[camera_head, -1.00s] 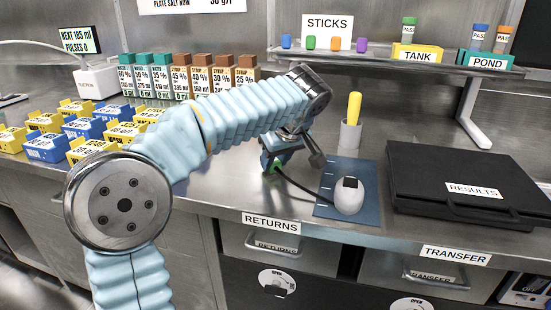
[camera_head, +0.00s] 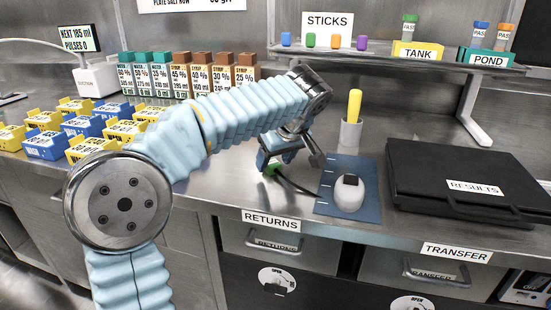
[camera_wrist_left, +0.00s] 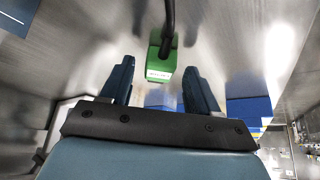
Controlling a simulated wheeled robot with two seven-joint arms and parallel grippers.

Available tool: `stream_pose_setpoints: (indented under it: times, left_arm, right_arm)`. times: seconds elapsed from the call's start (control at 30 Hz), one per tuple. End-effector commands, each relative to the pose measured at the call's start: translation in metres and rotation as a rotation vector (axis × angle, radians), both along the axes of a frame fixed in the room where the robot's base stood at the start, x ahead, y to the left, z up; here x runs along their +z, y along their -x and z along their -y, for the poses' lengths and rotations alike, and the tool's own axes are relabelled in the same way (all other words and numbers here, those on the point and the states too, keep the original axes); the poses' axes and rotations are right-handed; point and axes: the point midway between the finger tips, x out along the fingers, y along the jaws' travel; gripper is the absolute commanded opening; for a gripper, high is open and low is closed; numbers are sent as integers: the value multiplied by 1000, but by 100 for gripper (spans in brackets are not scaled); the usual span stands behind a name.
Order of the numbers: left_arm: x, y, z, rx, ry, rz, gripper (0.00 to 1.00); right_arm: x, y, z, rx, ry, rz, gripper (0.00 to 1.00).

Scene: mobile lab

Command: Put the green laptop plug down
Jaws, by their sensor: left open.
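The green laptop plug (camera_wrist_left: 162,62) lies on the steel bench in the left wrist view, with its black cable running off the top of that view. In the head view the plug (camera_head: 272,169) shows as a small green patch just below my left gripper (camera_head: 272,160). In the left wrist view my left gripper (camera_wrist_left: 160,85) is open, with a finger on each side and the plug between and beyond the tips, apart from both. The cable (camera_head: 298,185) runs right toward the mouse on the blue mat. My right gripper is not in view.
A mouse (camera_head: 349,193) sits on a blue mat (camera_head: 330,207). The closed black case marked RESULTS (camera_head: 440,165) is to the right. A holder with a yellow-handled tool (camera_head: 354,105) stands behind. Yellow and blue boxes (camera_head: 45,146) and syrup bottles (camera_head: 200,75) fill the left.

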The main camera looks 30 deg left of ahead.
Motion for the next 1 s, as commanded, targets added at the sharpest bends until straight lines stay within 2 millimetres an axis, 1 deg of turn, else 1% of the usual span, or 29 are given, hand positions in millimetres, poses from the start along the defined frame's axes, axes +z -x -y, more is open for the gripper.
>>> stream_pose_setpoints:
  times: [0.03,0.07,0.13,0.3,0.4,0.5,0.6,0.7,1.0]
  left_arm:
    - [13,0,0,1,0,0,61]
    - [14,1,3,-1,1,3,61]
    - [27,5,10,-3,1,5,61]
    - [65,16,29,-3,2,5,61]
    - [84,22,38,-3,1,4,61]
    - [98,26,45,-2,0,2,61]
    - [107,29,49,-1,-1,1,61]
    - [110,31,51,-1,-1,1,61]
    - [110,31,51,0,-1,1,61]
  right_arm:
    - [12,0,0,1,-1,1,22]
    - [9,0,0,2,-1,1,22]
    - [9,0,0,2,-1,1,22]
    - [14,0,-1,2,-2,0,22]
    - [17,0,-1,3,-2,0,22]
    - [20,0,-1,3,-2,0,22]
    - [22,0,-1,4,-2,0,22]
    - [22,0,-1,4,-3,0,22]
    - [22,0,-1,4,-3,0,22]
